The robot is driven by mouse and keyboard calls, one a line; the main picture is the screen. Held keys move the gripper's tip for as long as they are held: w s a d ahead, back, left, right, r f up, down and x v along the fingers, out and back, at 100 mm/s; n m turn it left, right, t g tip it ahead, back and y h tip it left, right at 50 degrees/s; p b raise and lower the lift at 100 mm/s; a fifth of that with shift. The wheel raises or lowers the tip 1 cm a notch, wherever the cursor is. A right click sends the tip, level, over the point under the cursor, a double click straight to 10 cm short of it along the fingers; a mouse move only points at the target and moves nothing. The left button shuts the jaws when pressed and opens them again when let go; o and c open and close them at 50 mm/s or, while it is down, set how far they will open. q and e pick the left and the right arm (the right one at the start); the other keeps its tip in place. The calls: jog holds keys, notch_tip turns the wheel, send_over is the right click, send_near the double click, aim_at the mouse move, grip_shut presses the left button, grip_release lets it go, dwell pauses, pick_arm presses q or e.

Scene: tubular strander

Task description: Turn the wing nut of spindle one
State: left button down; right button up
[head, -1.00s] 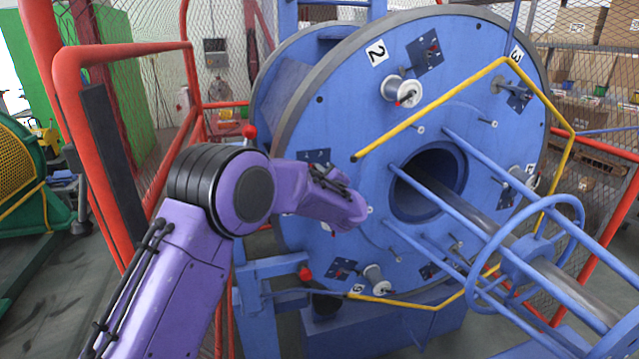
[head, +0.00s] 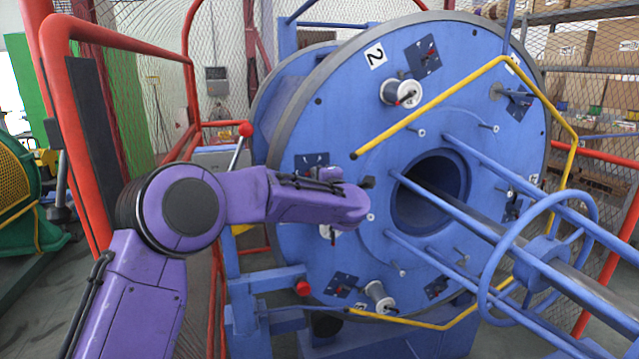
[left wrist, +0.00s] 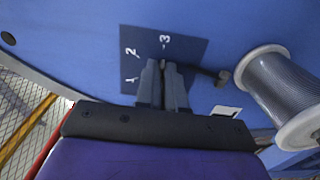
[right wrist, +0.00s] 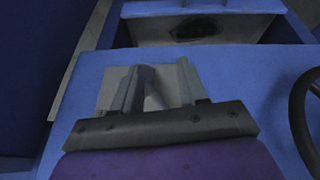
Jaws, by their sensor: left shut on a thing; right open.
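In the left wrist view the fingers of my left gripper (left wrist: 164,88) are closed in front of a dark plate (left wrist: 190,55) marked 1, 2 and 3. A dark lever (left wrist: 205,72) with a knobbed end runs right from the fingertips, and the fingers are shut on it. A grey spool (left wrist: 280,85) stands just right of the plate. I cannot make out a wing nut on it. My right gripper (right wrist: 160,85) is open and empty.
The large blue disc (head: 335,105) carries other spools (head: 402,92) and plates. Blue rods and a handwheel (head: 540,250) stand out in front at right. A yellow bent bar (head: 430,107) crosses the disc. A red guard frame (head: 60,120) is at left.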

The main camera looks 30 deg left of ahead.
dwell(0.3)
pick_arm(q)
jog(key=c, duration=1.2)
grip_release()
jog(key=shift+c, duration=0.2)
jog(key=b+v, duration=0.2)
jog(key=v, duration=0.8)
jog(key=shift+s+d+b, duration=0.15)
jog(key=shift+s+b, duration=0.1)
jog(key=shift+b, duration=0.05)
